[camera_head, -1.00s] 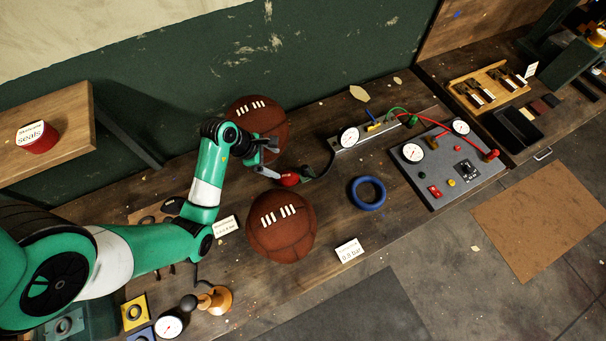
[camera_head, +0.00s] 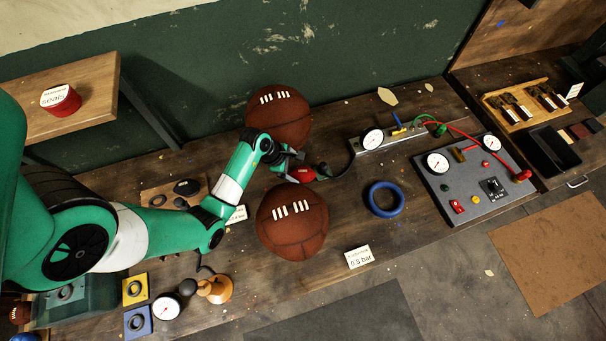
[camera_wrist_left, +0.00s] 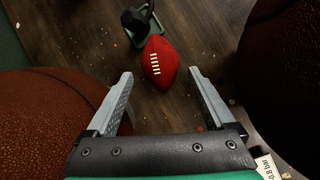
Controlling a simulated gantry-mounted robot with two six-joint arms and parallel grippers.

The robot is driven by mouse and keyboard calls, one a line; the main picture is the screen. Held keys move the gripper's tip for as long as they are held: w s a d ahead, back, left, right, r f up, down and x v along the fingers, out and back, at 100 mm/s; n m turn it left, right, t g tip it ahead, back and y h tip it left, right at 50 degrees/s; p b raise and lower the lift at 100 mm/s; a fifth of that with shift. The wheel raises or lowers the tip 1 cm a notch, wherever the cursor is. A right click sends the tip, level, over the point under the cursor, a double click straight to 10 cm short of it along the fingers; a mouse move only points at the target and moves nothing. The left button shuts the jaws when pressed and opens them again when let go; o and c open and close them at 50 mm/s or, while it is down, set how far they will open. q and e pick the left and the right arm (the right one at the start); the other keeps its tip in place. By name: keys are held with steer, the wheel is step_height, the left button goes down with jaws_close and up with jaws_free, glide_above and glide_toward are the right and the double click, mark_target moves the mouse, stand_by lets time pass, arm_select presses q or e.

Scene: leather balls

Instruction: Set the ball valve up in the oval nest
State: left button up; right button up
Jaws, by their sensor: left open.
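A small red oval ball with white laces (camera_head: 302,174) lies on the bench, and it also shows in the left wrist view (camera_wrist_left: 160,61). My left gripper (camera_head: 292,167) is open and empty between two large brown balls, its fingers pointing at the red ball. In the left wrist view the red ball lies just beyond and between the fingertips (camera_wrist_left: 160,76). A green base with a black fitting (camera_wrist_left: 139,22) stands beside it. A brown board with dark oval shapes (camera_head: 160,193) lies left of my arm. I cannot tell which thing is the ball valve or the oval nest.
The brown balls (camera_head: 278,116) (camera_head: 292,222) flank my gripper closely. A blue ring (camera_head: 384,199), a gauge panel (camera_head: 470,190) and a tray of valve-like parts (camera_head: 520,103) are to the right. Bench around the ring is clear.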

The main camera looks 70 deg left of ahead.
mark_target(301, 171)
arm_select(q)
steer(key=b+x, duration=0.1)
steer(key=x, duration=0.4)
steer(key=shift+r, duration=0.1)
steer(key=c, duration=1.3)
steer(key=shift+r, duration=0.65)
steer(key=shift+c, duration=0.2)
step_height(301, 171, up, 17)
steer(key=p, duration=0.5)
